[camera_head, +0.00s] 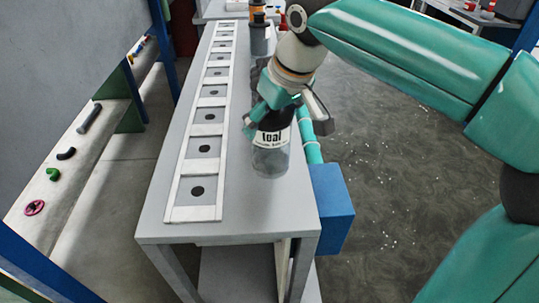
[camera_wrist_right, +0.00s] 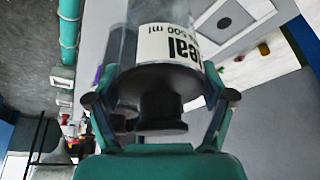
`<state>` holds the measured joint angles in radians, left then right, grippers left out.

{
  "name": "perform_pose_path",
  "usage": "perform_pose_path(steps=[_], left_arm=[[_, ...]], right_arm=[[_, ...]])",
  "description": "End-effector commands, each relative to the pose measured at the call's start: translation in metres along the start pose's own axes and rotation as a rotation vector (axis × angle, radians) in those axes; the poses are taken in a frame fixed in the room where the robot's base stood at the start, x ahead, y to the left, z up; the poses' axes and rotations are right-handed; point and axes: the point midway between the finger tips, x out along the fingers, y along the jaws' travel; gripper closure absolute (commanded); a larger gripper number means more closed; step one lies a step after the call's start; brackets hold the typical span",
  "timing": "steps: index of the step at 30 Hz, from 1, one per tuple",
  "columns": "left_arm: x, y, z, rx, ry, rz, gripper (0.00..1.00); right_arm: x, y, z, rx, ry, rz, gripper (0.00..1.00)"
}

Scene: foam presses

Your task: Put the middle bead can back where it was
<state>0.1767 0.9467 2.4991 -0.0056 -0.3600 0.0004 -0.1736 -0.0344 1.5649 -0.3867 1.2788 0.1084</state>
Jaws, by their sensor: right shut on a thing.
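My right gripper (camera_head: 270,118) is shut on a bead can (camera_head: 271,158) near the right edge of the bench. The can is grey and partly see-through, with a white label reading part of a word. In the right wrist view the can (camera_wrist_right: 165,45) sits between the fingers of my right gripper (camera_wrist_right: 158,98), its dark knobbed cap toward the camera. It looks upright; I cannot tell whether its base touches the bench top. A dark can (camera_head: 262,78) shows partly behind the gripper. My left gripper is not in view.
A white frame (camera_head: 176,189) with a row of square cells, each with a dark hole, runs along the grey bench (camera_head: 240,226). More containers (camera_head: 259,38) stand at the far end. A blue box (camera_head: 332,208) is beside the bench. The bench's near end is clear.

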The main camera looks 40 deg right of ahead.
Motion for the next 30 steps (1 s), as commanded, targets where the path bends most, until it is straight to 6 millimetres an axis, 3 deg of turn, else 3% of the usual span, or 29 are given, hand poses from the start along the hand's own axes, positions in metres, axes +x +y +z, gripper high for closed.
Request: perform_pose_path(steps=[3, 10, 16, 28, 29, 30], left_arm=[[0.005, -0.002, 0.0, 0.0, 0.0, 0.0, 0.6], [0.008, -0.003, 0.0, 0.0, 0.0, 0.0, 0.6], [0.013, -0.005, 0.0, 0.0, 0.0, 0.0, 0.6], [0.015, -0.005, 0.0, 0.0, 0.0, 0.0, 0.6], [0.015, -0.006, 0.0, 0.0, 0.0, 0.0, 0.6], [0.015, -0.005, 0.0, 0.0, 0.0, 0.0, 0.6]], right_arm=[[0.019, 0.001, 0.009, 0.003, 0.001, 0.001, 0.88], [0.034, 0.002, 0.015, 0.004, 0.003, 0.001, 0.88], [0.058, 0.002, 0.025, 0.005, 0.001, 0.002, 0.88], [0.064, 0.002, 0.028, 0.005, 0.004, 0.002, 0.88], [0.065, 0.002, 0.028, 0.005, 0.002, 0.002, 0.17], [0.064, 0.002, 0.028, 0.005, 0.002, 0.002, 0.11]])
